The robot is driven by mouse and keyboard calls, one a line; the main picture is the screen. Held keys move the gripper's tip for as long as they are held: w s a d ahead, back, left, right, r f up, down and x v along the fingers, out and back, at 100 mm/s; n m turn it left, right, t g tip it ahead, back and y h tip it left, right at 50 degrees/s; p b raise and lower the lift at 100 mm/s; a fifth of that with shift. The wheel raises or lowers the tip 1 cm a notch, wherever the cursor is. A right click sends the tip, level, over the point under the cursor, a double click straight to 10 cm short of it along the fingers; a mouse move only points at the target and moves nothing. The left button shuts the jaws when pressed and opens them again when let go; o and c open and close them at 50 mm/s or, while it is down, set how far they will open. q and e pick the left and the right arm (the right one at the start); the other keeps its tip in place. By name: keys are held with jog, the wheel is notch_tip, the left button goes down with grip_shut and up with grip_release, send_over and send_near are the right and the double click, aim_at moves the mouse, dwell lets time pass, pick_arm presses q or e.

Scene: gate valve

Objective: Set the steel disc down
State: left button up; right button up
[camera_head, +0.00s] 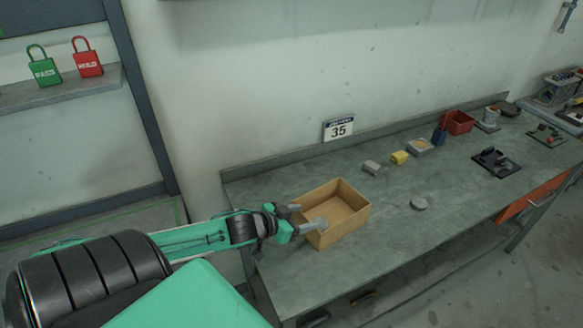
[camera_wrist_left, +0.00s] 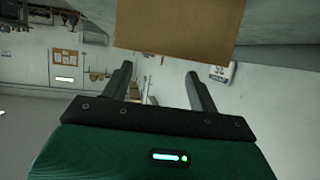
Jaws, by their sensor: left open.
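My right gripper is not in view.
A dark plate with parts (camera_head: 496,163) lies right.

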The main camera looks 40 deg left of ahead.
pick_arm(q)
jog(key=shift+v, duration=1.8)
jog(key=shift+r, duration=0.1)
